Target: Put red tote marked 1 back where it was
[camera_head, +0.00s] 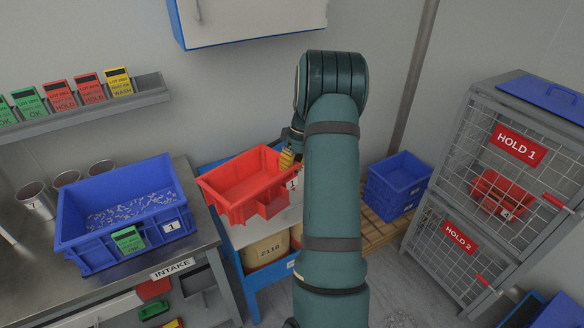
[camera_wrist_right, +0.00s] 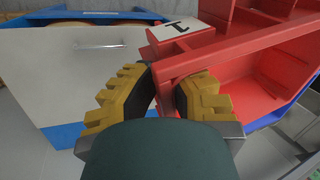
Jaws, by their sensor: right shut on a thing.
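The red tote marked 1 (camera_head: 236,187) is in the middle of the head view, over a blue-framed stand with a pale top (camera_head: 270,229). It looks empty, with a white "1" label at its right end. My right gripper (camera_head: 287,160) is at that end, partly hidden by my arm. In the wrist view the yellow-padded fingers (camera_wrist_right: 168,90) are shut on the rim of the red tote (camera_wrist_right: 262,75), beside the label. I cannot tell whether the tote rests on the stand or hangs just above it. My left gripper is not in view.
A blue tote marked 1 (camera_head: 125,205) with small parts and a green card stands on the intake bench at left. Blue totes (camera_head: 398,184) are stacked on a pallet at right. A mesh cage (camera_head: 455,180) marked HOLD 1 and HOLD 2 holds another red tote (camera_head: 499,192).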

